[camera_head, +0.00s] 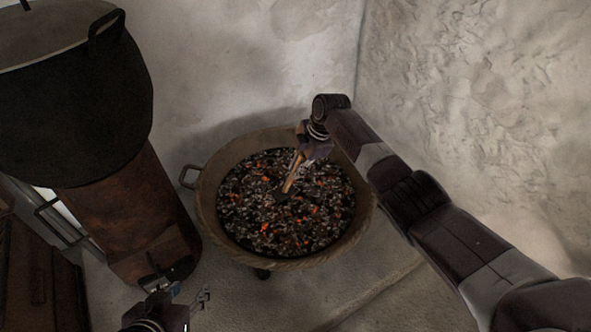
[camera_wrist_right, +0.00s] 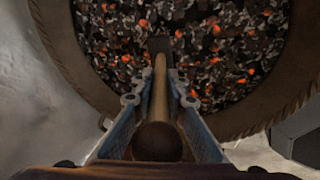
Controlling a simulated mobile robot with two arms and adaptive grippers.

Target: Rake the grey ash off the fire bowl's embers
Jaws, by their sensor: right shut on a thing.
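The fire bowl (camera_head: 298,262) is a wide brown metal bowl with a side handle, standing on the floor near the corner. It is filled with dark coals, grey ash flakes and scattered glowing orange embers (camera_head: 268,215). My right gripper (camera_head: 304,160) is above the bowl, shut on the wooden handle of a small rake (camera_head: 291,181). The rake slants down, its dark head at the ember bed; in the right wrist view the head (camera_wrist_right: 159,44) is over the coals, and I cannot tell how deep it sits. My left gripper (camera_head: 182,291) is open and empty, low at the lower left, away from the bowl.
A large black lidded pot (camera_head: 80,115) stands on a rusty brown stove (camera_head: 130,220) at the left. Pale rough walls (camera_head: 470,100) close in behind and to the right. A low floor step (camera_head: 380,295) lies in front of the bowl.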

